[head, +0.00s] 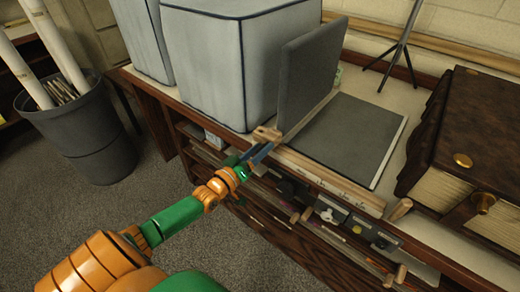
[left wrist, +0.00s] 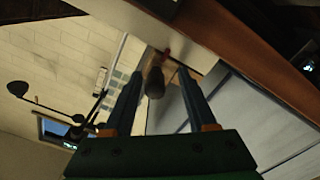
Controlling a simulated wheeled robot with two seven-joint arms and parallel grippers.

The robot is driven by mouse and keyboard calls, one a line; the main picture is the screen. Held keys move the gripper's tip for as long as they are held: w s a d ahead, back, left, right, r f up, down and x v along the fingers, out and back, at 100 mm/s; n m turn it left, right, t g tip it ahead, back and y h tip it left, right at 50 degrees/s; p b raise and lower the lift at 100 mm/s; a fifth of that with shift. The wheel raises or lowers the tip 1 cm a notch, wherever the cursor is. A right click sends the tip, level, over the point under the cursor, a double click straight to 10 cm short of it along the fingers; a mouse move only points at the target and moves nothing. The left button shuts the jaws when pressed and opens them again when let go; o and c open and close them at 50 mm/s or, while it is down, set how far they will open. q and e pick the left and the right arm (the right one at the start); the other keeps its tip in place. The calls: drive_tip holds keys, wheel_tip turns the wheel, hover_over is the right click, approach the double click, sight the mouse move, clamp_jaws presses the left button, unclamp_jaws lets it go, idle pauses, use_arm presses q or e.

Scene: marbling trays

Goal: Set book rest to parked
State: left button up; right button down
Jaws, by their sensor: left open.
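The book rest appears to be the grey board (head: 310,72) standing upright, slightly tilted, beside a flat grey panel (head: 350,138) on the cabinet top. A pale wooden rail (head: 325,178) runs along the front, with a wooden block (head: 267,133) at its left end. My left gripper (head: 258,156) is open just below that block, at the cabinet's front edge. In the left wrist view a dark rounded peg or knob (left wrist: 155,82) shows between the open fingers. Whether they touch it, I cannot tell. My right gripper is out of view.
Large pale boxes (head: 215,60) with dark edging stand left of the board. A thick brown book or case (head: 470,140) lies at the right, and a black stand (head: 402,45) behind. Small items and wooden handles line the cabinet front. A grey bin (head: 75,135) stands left.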

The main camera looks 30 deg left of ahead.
use_arm(q)
drive_tip(key=shift+s, duration=0.15)
drive_tip(key=shift+s, duration=0.35)
drive_tip(key=s, duration=0.6)
drive_tip(key=shift+a+p, duration=0.3)
drive_tip(key=shift+p, duration=0.15)
